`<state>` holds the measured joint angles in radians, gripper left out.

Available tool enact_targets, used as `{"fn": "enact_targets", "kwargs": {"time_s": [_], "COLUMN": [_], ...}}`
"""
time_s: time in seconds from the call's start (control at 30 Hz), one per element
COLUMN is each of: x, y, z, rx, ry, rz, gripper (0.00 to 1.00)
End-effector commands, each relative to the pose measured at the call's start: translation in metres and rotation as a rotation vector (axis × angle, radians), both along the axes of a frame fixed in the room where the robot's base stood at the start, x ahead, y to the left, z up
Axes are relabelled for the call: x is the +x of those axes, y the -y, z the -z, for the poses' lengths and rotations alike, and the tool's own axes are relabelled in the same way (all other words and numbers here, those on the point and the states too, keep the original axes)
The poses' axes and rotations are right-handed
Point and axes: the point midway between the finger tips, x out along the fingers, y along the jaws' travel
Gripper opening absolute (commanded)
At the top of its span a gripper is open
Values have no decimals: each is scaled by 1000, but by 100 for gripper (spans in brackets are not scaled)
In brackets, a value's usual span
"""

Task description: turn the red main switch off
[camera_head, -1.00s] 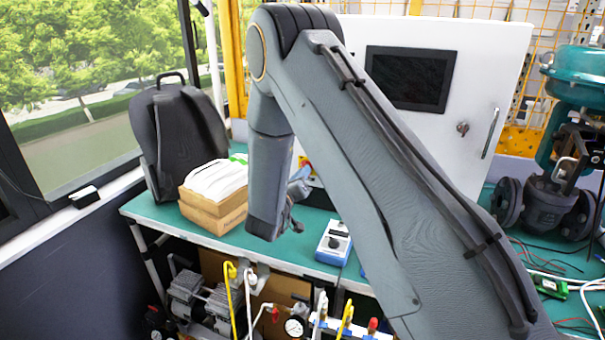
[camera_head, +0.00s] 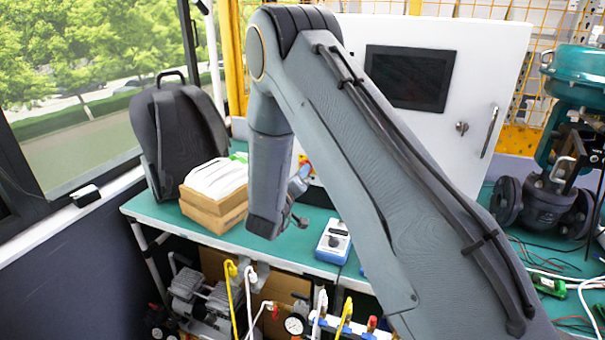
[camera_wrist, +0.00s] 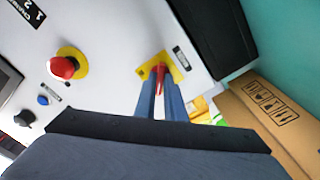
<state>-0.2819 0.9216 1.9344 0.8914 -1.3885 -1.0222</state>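The red main switch (camera_wrist: 160,72) sits on a yellow plate on a light panel, at the upper middle of the wrist view. Its red handle lies between the two blue-grey fingers of my gripper (camera_wrist: 160,88). The fingers are close together and seem to press on the handle from both sides, with little gap at the tips. The handle points along the fingers, at an angle to the tilted yellow plate. In the head view my arm hides the switch and most of the gripper.
In the wrist view a red mushroom button (camera_wrist: 63,67) on a yellow ring, a blue button (camera_wrist: 43,100) and a black knob (camera_wrist: 24,118) are left of the switch. A cardboard box (camera_wrist: 262,112) is at right. In the head view a blue-white meter (camera_head: 333,242) stands on the green bench.

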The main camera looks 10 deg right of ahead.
Motion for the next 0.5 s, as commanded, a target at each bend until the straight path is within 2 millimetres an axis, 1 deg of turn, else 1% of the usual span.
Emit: {"fn": "enact_targets", "kwargs": {"time_s": [0.03, 0.1, 0.37, 0.5], "x": [-1, 0, 0, -6], "y": [0, 0, 0, -5], "z": [1, 1, 0, 1], "rx": [-1, 0, 0, 0], "ry": [-2, -2, -1, -1], "rz": [0, 0, 1, -2], "gripper": [18, 28, 28, 28]}}
